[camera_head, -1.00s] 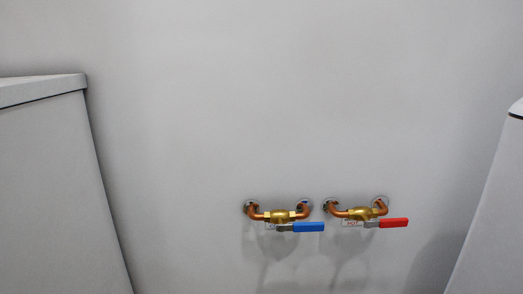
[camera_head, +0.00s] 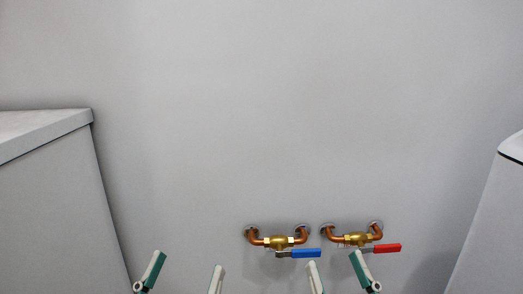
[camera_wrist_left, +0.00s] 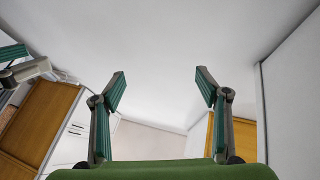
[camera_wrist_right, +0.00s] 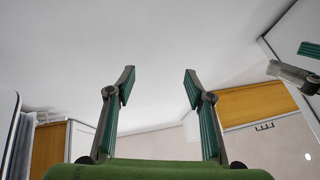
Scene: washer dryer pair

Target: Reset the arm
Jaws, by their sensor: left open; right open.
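My left gripper (camera_head: 182,275) shows at the bottom of the head view, with its two green-and-grey fingers spread apart. My right gripper (camera_head: 340,275) is to its right, also with fingers spread, just below the valves. In the left wrist view my left gripper (camera_wrist_left: 160,85) is open with nothing between the fingers. In the right wrist view my right gripper (camera_wrist_right: 159,82) is open and empty too. Most of both arms is hidden in the head view.
Two brass valves on copper pipes are on the wall, one with a blue handle (camera_head: 305,253), one with a red handle (camera_head: 386,248). A white appliance (camera_head: 55,210) stands at the left and another (camera_head: 492,230) at the right.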

